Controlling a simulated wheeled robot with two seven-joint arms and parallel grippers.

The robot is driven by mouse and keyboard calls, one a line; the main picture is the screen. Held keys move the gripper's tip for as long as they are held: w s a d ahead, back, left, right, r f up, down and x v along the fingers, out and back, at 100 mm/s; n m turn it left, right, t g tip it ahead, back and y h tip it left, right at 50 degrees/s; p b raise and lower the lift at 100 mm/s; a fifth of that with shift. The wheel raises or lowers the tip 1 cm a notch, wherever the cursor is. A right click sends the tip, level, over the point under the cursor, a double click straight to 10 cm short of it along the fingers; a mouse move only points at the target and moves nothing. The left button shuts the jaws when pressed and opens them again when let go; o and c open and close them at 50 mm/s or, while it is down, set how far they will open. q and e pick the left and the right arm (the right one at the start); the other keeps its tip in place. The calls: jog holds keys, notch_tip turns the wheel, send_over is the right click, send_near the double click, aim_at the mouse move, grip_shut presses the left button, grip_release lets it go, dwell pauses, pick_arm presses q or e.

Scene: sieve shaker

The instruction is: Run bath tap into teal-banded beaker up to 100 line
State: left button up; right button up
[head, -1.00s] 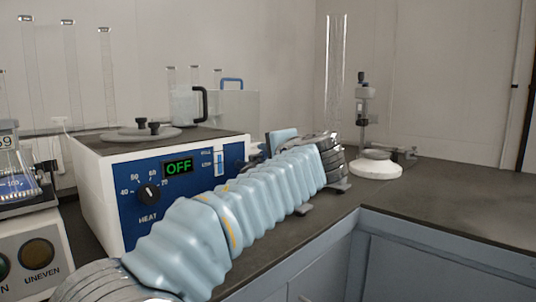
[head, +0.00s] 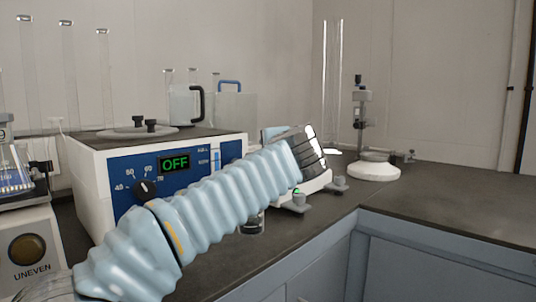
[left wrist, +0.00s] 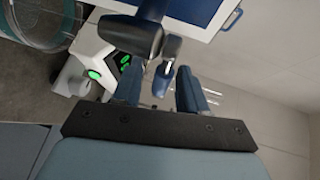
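The white bath (head: 90,180) with a blue front panel stands left of centre, its display reading OFF. A glass rim (left wrist: 45,30) with a teal-green edge shows at upper left in the wrist view. Its 100 line is not readable.
A white device (head: 318,184) with grey feet and green lights stands beyond my wrist. A white-based stand (head: 374,171) is farther back. A jug with a black handle (head: 185,103) is behind the bath. The right-hand counter (head: 450,200) is clear.

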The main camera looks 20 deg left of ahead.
pick_arm(q)
jog(key=b+v, duration=0.1)
jog(key=v, duration=1.2)
jog(key=shift+s+d, duration=0.3)
pick_arm(e)
jog(key=shift+a+f, duration=0.1)
jog(key=shift+f, duration=0.5)
